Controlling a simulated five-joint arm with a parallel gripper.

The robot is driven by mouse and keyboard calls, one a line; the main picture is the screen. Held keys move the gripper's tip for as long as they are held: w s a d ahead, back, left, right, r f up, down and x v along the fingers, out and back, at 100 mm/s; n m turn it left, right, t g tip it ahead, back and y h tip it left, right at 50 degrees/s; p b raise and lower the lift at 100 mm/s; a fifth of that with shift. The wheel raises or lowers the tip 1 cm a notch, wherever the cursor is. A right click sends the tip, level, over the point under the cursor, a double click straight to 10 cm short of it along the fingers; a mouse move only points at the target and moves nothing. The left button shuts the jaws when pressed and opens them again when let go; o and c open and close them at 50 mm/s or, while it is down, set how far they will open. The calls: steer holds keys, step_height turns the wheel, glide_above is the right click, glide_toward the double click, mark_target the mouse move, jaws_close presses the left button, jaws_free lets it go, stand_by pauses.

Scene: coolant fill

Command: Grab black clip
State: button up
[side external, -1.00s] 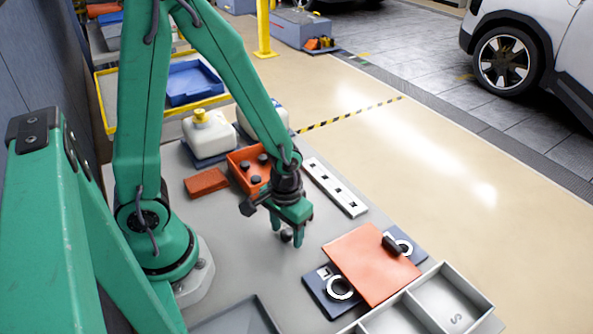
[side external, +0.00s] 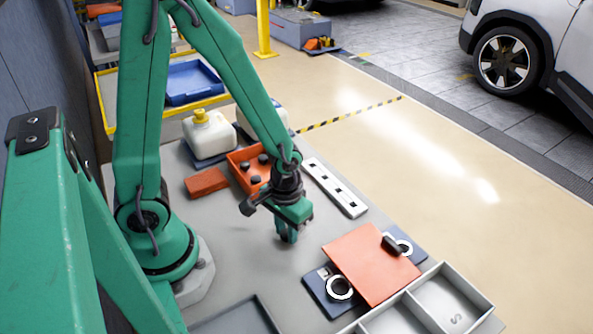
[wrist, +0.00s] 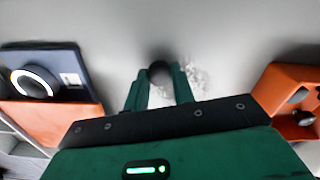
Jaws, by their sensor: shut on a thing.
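My gripper (side external: 288,239) points down over the grey table, its fingers close together. The wrist view shows my gripper (wrist: 159,84) shut on a small dark round-topped thing, the black clip (wrist: 160,70). In the side view the fingers mostly hide the clip. I cannot tell whether it touches the table.
An orange bin (side external: 235,161) with several black pieces stands behind my gripper. An orange panel (side external: 370,262) lies over a dark blue plate (side external: 322,299) with white rings, a black piece on top. A grey divided tray (side external: 438,268) is at front right. A white strip (side external: 337,188) lies behind.

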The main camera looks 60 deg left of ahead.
steer(key=shift+r, duration=0.1)
steer(key=shift+d+r, duration=0.1)
steer(key=shift+r, duration=1.9)
steer(key=s+d+r, duration=0.6)
steer(key=s+d, duration=0.1)
steer(key=d, duration=0.1)
steer(key=shift+s+d+r, duration=0.25)
steer(key=shift+d+r, duration=0.1)
steer(key=shift+w, duration=0.1)
